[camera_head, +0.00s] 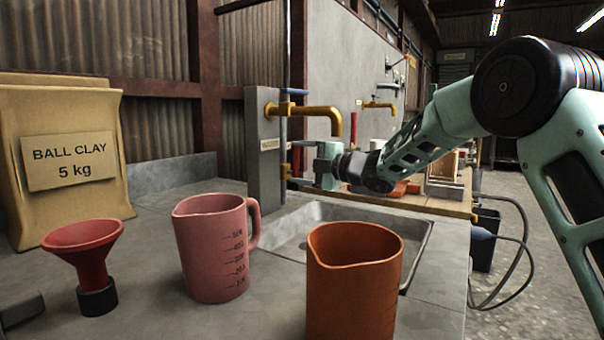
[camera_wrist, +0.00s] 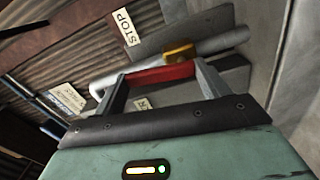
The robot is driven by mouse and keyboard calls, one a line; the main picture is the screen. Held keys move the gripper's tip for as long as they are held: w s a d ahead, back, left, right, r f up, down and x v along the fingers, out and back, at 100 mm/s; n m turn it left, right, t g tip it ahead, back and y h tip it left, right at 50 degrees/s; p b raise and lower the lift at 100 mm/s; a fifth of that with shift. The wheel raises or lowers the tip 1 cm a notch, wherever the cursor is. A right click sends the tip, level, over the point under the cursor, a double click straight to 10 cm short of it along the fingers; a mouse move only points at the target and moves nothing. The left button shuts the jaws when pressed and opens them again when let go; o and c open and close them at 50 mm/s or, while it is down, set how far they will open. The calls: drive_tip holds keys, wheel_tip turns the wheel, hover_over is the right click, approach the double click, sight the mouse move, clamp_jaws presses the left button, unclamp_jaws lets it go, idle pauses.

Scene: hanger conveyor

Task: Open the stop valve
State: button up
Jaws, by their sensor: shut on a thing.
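In the wrist view, a red valve handle (camera_wrist: 160,75) lies between the two fingers of my gripper (camera_wrist: 161,71). The fingers are shut on it, one at each end of the red bar. A yellow fitting (camera_wrist: 180,54) sits just behind the handle on a grey pipe (camera_wrist: 220,38). A white STOP label (camera_wrist: 127,27) is above them. In the head view, my gripper (camera_head: 302,158) is at the grey post beside the sink, below the yellow spout (camera_head: 325,112). The handle is mostly hidden there by my gripper.
A blue handle (camera_head: 295,91) is above the spout. The sink (camera_head: 415,240) is below my gripper. An orange jug (camera_head: 352,290), a pink jug (camera_head: 212,250), a red funnel (camera_head: 85,250) and a clay bag (camera_head: 65,150) stand on the counter. More labels (camera_wrist: 66,98) show in the wrist view.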

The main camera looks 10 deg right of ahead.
drive_tip(key=shift+n, duration=0.3)
drive_tip(key=shift+f, duration=0.1)
drive_tip(key=o, duration=1.4)
drive_tip(key=shift+s, duration=0.1)
drive_tip(key=v, duration=1.7)
drive_tip(key=shift+p, duration=0.4)
drive_tip(key=shift+s+d, duration=0.1)
